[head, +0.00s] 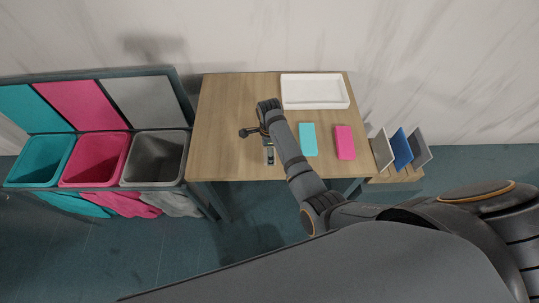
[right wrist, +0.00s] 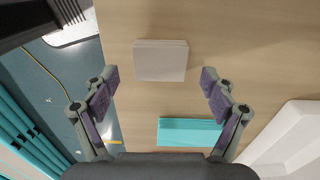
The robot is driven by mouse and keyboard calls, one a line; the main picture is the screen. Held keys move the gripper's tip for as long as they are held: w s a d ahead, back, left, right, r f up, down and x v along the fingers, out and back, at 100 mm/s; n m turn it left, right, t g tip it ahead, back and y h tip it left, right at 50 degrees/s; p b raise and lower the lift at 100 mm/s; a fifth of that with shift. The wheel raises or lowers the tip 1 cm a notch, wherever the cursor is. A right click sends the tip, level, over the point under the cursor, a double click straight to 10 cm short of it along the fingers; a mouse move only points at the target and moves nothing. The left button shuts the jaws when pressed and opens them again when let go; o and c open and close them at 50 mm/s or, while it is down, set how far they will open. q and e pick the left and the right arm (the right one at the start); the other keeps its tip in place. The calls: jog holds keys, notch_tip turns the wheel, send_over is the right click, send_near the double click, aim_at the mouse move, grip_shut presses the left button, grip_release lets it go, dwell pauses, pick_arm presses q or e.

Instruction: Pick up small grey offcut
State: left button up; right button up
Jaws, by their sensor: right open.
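The small grey offcut (right wrist: 161,60) is a flat, pale grey rectangle lying on the wooden table (head: 228,140). In the right wrist view it is just beyond and between the fingertips of my right gripper (right wrist: 160,82), which is open and empty, not touching it. My left gripper is not in view.
A teal block (head: 308,139) and a pink block (head: 345,142) lie right of my arm. A white tray (head: 314,105) is at the back. Teal, pink and grey bins (head: 155,158) stand left. A rack with upright panels (head: 401,148) stands right.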

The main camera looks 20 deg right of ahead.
jog(key=shift+f, duration=1.4)
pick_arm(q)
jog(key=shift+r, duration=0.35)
pick_arm(e)
jog(key=c, duration=1)
jog(key=shift+r, duration=0.1)
jog(key=shift+c, duration=0.2)
